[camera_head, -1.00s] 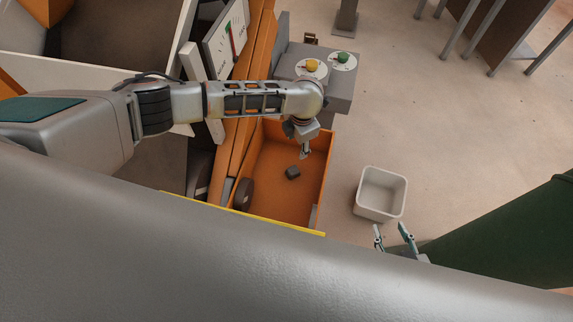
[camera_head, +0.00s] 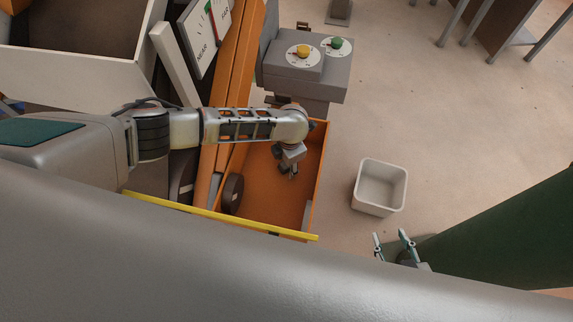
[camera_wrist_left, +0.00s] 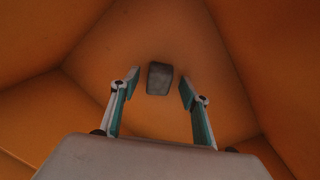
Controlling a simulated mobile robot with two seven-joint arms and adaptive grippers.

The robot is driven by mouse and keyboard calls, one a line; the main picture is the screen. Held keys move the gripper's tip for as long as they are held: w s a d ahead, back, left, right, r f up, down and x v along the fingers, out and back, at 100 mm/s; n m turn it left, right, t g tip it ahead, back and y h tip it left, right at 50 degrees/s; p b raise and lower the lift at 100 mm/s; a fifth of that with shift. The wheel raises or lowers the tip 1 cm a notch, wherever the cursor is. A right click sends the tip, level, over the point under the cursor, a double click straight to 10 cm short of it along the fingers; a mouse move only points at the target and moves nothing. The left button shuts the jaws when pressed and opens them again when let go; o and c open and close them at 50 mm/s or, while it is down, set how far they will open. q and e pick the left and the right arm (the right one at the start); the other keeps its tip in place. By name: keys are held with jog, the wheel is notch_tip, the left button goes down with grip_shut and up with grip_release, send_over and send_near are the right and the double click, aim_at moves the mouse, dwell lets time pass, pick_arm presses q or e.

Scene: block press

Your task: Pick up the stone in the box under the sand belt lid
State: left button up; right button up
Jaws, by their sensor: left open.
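The stone (camera_wrist_left: 160,78) is a small dark grey block on the orange floor of the box. In the left wrist view it lies between and just beyond my open left fingertips (camera_wrist_left: 157,86), apart from both. In the head view my left gripper (camera_head: 291,174) reaches down inside the orange box (camera_head: 265,208), and the stone is hard to tell from the gripper there. My right gripper (camera_head: 391,238) is open and empty, outside the box at the lower right. I cannot make out a separate lid over the box.
A yellow bar (camera_head: 220,216) runs along the box's near edge. A dark round roller (camera_head: 232,193) stands at its left wall. A grey control block (camera_head: 305,72) with yellow and green knobs is behind the box. A white bin (camera_head: 381,185) stands to the right on open floor.

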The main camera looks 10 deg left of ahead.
pick_arm(q)
grip_shut()
dwell(0.3)
